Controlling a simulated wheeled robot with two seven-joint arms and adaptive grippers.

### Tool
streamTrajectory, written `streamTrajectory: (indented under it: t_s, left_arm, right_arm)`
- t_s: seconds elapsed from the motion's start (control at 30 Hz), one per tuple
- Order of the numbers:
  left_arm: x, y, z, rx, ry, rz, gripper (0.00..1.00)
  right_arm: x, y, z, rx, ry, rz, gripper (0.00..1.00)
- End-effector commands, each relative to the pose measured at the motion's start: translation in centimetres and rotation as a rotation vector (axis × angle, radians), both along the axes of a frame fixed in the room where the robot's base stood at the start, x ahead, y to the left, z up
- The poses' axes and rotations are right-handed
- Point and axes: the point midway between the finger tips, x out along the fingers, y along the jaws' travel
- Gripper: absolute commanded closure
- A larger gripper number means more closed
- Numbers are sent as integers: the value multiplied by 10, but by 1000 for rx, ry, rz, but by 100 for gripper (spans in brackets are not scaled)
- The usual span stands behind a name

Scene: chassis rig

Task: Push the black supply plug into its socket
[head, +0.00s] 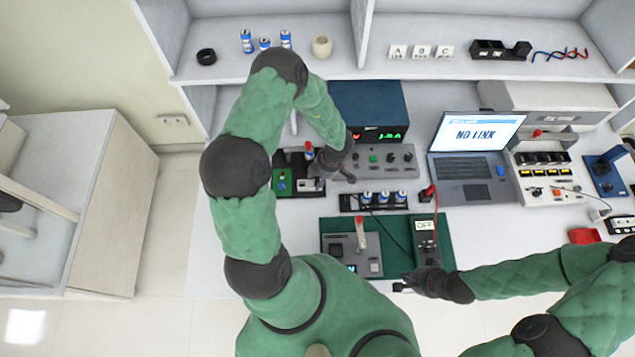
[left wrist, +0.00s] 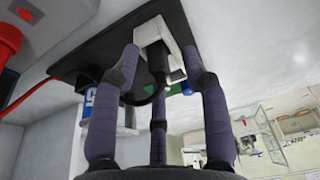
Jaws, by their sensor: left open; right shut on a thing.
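The black plug (left wrist: 157,62) is in the left wrist view, against a white socket block (left wrist: 150,32) on a dark board (left wrist: 100,62). I cannot tell how deep it sits. Its dark cable (left wrist: 138,100) curves below. My left gripper (left wrist: 158,75) is open, its fingers spread around the plug. In the head view my left gripper (head: 328,168) is over the right side of the black board (head: 300,160), hiding the plug; the white block (head: 309,185) shows partly.
A power supply (head: 370,112) and a knobbed panel (head: 385,160) stand just right of my left gripper. A battery row (head: 375,203), a meter (head: 426,232) reading OFF and a lever device (head: 355,252) are in front. The laptop (head: 470,150) shows NO LINK.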

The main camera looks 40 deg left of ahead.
Motion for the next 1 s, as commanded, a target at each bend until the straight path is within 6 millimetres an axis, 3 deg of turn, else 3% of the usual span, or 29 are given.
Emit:
streamTrajectory:
  t_s: [0.1,0.27,0.67,0.87,1.0]
  left_arm:
    - [0,0,1,0,0,0,58]
    - [0,0,1,0,0,0,100]
    - [0,0,3,0,0,0,100]
    - [1,0,19,1,-1,-1,100]
    - [-2,-3,39,1,0,-1,100]
  right_arm:
    - [0,0,1,0,0,0,100]
    - [0,0,1,0,0,0,100]
    - [0,0,1,0,0,0,100]
    - [0,0,6,0,0,0,100]
    - [0,0,12,0,0,0,100]
